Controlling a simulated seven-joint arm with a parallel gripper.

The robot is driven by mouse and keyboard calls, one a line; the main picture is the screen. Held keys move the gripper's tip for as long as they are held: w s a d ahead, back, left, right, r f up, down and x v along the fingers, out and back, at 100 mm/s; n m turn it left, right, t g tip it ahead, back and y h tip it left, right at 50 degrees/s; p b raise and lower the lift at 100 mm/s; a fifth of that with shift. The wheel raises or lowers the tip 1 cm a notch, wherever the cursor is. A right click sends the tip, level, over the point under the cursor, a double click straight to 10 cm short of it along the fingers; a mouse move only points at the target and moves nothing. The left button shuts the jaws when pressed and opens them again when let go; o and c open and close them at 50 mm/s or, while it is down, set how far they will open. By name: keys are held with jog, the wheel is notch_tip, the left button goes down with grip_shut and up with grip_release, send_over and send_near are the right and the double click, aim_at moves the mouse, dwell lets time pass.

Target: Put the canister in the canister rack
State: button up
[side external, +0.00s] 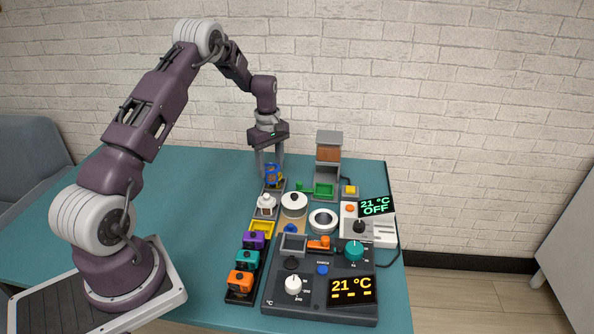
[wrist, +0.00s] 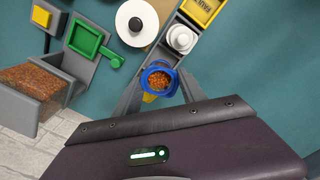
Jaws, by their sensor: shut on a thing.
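A small blue canister (side external: 273,177) with a yellow patch on its side is between the fingers of my gripper (side external: 271,174), which is shut on it. In the wrist view the canister (wrist: 160,82) is open at the top and holds orange-brown granules, with a finger on either side. It is upright at the far end of a dark strip; I cannot tell whether it touches the surface below.
A white-topped piece (side external: 266,204) and a yellow tray (side external: 262,229) lie between canister and rack. To the right stand a white lidded pot (side external: 294,204), a granule dispenser (side external: 328,155) with a green scoop (side external: 322,189), and a control panel (side external: 310,302). The table's left side is clear.

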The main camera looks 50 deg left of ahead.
aim_at(270, 182)
jog(key=shift+s+a+f, duration=0.15)
jog(key=shift+a+f, duration=0.05)
jog(key=shift+a, duration=0.05)
jog(key=shift+f, duration=3.1)
jog(key=shift+f, duration=0.45)
jog(key=o, duration=1.5)
jog(key=shift+r, duration=3.45)
